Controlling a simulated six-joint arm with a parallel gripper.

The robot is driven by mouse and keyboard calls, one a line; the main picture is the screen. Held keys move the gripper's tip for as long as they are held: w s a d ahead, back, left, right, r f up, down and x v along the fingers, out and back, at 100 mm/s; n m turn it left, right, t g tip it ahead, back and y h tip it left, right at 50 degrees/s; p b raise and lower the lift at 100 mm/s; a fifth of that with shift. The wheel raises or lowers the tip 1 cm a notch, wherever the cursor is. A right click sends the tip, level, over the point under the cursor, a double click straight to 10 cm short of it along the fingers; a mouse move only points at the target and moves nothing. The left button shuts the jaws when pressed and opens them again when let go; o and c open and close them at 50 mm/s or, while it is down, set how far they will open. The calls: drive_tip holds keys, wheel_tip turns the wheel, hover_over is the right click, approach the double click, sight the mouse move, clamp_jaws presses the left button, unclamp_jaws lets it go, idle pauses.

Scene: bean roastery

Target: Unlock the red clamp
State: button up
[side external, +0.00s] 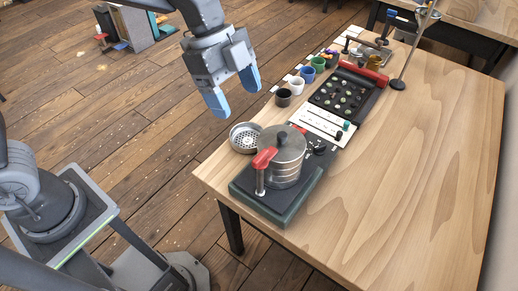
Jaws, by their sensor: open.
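The red clamp (264,158) is a short red handle on an upright silver post. It stands at the front left of a dark base block (288,211), in front of a silver metal drum (289,171) with a lid. The red handle lies close against the drum's side; I cannot tell whether it touches. My gripper (236,96) has two light-blue fingers, spread open and empty. In the picture it hangs above and to the left of the clamp, well apart from it.
A perforated metal bowl (245,138) sits beside the drum. Several small cups, such as the white cup (297,86), line the table's left edge. A black tray (335,113) and a metal stand (398,84) are farther back. The right side of the wooden table (420,170) is clear.

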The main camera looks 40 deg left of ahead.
sight(260, 155)
drive_tip(key=x, duration=1.3)
drive_tip(key=shift+f, duration=0.15)
